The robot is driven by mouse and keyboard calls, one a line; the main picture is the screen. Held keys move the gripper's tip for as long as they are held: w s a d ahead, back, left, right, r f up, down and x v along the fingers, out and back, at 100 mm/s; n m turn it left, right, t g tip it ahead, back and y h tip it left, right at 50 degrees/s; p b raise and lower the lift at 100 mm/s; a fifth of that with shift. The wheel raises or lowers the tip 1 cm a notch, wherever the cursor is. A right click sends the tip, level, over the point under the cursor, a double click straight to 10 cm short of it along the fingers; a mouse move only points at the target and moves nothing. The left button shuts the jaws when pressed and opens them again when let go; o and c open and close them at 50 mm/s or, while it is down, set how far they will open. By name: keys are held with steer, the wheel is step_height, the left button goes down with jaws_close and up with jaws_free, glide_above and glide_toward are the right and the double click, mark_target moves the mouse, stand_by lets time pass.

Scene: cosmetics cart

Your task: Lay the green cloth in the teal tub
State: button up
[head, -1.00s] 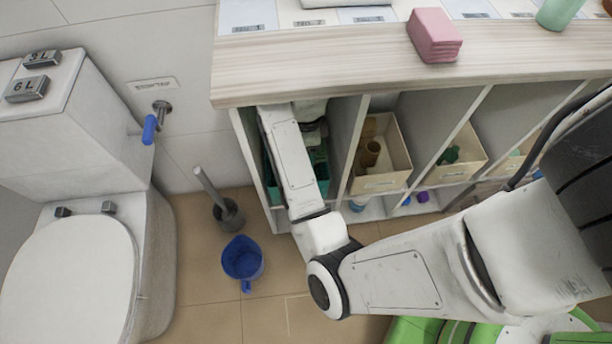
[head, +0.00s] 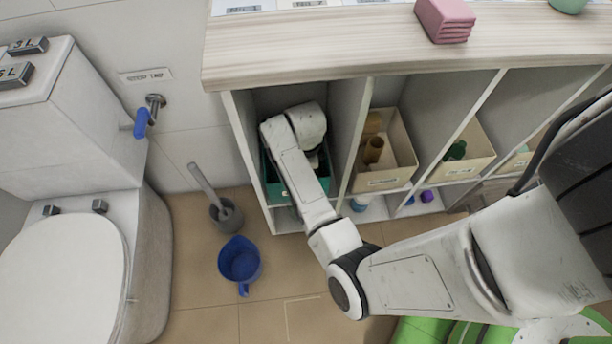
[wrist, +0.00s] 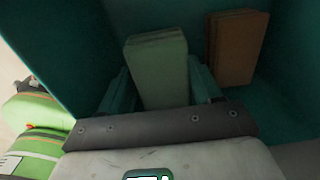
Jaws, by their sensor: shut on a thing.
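The teal tub (head: 276,184) stands in the leftmost compartment of the shelf in the head view. Its teal inner wall (wrist: 60,30) fills much of the wrist view. My gripper (wrist: 161,88) is inside the tub and shut on the green cloth (wrist: 158,62), a folded block held between the two fingers. In the head view my arm hides the gripper and the cloth. I cannot tell whether the cloth touches the tub floor.
A brown folded cloth (wrist: 236,46) is in the tub, right of the green one. Cream bins (head: 398,150) fill the compartments to the right. A pink folded stack (head: 445,18) lies on the counter (head: 330,52) above. A blue jug (head: 240,262) stands on the floor.

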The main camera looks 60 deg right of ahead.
steer(key=shift+f+b, duration=0.7)
steer(key=shift+f, duration=1.15)
steer(key=shift+f, duration=0.1)
steer(key=o, duration=0.7)
steer(key=shift+o, duration=0.2)
step_height(320, 180, up, 12)
steer(key=p, duration=0.4)
steer(key=shift+d, duration=0.1)
